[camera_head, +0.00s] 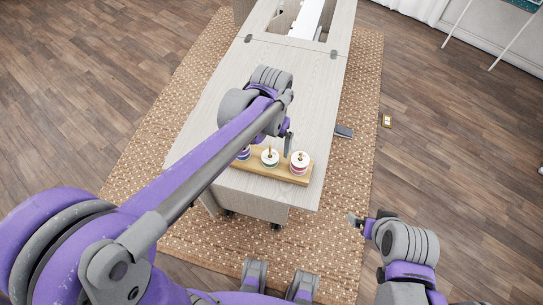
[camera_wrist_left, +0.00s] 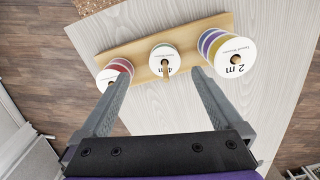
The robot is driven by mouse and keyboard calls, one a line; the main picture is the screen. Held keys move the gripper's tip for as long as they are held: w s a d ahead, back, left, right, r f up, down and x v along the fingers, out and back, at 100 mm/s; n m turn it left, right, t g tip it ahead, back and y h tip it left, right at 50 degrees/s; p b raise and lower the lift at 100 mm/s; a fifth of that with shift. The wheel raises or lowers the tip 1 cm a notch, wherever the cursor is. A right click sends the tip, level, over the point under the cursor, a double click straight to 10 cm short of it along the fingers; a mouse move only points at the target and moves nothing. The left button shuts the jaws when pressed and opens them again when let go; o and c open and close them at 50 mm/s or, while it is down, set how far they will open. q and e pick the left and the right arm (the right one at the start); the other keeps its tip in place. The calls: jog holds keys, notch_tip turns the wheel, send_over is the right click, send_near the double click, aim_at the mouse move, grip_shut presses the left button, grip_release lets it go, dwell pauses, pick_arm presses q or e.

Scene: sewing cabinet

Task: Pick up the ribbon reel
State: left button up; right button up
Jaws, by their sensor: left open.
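Three ribbon reels stand on a wooden rack (camera_head: 232,165) at the near end of the cabinet. The reel with red shows at the right (camera_head: 299,163), the middle reel beside it (camera_head: 270,158), and a purple-banded one (camera_head: 244,154) is partly behind my left arm. In the left wrist view the order is reversed: red reel (camera_wrist_left: 121,67), middle reel (camera_wrist_left: 165,61), purple and yellow reel (camera_wrist_left: 226,52). My left gripper (camera_head: 287,143) is open and empty over the rack; in the left wrist view its fingers (camera_wrist_left: 157,74) straddle the middle reel's line. My right gripper (camera_head: 357,220) is low, beyond the cabinet's right side.
The pale wood cabinet top (camera_head: 305,88) is clear behind the rack, with an opening (camera_head: 292,20) at its far end. A dark flat object (camera_head: 344,131) and a small yellow-and-black item (camera_head: 386,120) lie to the right. A patterned rug (camera_head: 360,90) lies below.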

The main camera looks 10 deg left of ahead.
aim_at(270, 154)
pick_arm(q)
jog(key=f, duration=0.7)
jog(key=shift+w+a+f, duration=0.1)
jog(key=shift+w+a, duration=0.2)
jog(key=shift+w, duration=0.05)
jog(key=c, duration=1.4)
notch_tip(270, 154, up, 18)
jog(key=p, duration=0.1)
